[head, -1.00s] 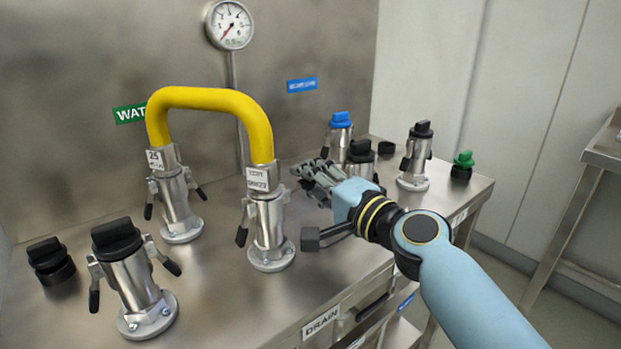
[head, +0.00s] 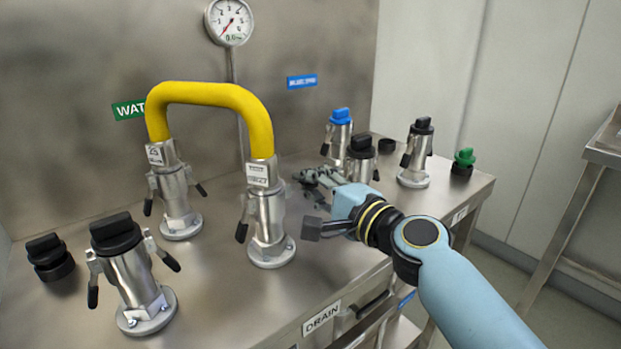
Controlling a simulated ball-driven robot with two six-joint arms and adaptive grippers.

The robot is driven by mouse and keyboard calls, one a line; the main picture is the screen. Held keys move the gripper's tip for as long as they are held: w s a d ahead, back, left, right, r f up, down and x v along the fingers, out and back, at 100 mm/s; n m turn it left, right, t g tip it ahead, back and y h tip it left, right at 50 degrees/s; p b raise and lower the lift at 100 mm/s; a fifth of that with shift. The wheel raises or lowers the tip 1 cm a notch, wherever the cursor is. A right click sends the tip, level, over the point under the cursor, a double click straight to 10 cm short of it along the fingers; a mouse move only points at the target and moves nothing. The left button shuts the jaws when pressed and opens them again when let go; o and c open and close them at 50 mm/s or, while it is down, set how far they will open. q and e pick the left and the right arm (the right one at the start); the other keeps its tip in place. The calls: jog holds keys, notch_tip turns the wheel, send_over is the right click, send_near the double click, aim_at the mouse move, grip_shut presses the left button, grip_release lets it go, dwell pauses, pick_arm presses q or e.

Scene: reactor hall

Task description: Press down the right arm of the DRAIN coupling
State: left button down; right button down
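The DRAIN coupling (head: 268,225) is a metal post on a round flange behind the DRAIN label (head: 321,318). The right end of the yellow hose (head: 255,120) sits on it with a white tag. Its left arm (head: 242,230) hangs down with a black grip. Its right arm cannot be made out clearly beside the post. My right gripper (head: 318,178) is just right of the coupling's upper part, its grey fingers pointing left and blurred. A gap shows between it and the post; whether it is open or shut is unclear. My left gripper is out of view.
Another coupling (head: 176,205) holds the hose's left end. A black-capped coupling (head: 135,280) stands front left beside a loose black cap (head: 48,258). Several capped couplings stand behind my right gripper, one blue-capped (head: 340,138). The steel top (head: 220,318) is clear in front.

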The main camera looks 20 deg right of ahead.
jog(key=f+m, duration=0.1)
jog(key=m, duration=0.1)
jog(key=f+m, duration=0.1)
jog(key=m, duration=0.1)
jog(key=shift+s+a+f+m, duration=0.15)
jog(key=shift+a+f+m, duration=0.05)
jog(key=shift+a+m, duration=0.15)
jog(key=m, duration=0.1)
jog(key=a+f+m, duration=0.1)
jog(key=m, duration=0.1)
jog(key=shift+s+f, duration=0.15)
jog(key=shift+s, duration=0.05)
jog(key=shift+s+a+f+m, duration=0.1)
jog(key=shift+a+f+m, duration=0.15)
jog(key=shift+m, duration=0.45)
jog(key=shift+s+a+f+m, duration=0.1)
jog(key=shift+a+m, duration=0.1)
jog(key=shift+m, duration=0.45)
jog(key=c, duration=2)
grip_release()
jog(key=shift+c, duration=0.2)
jog(key=o, duration=0.6)
jog(key=shift+r, duration=0.1)
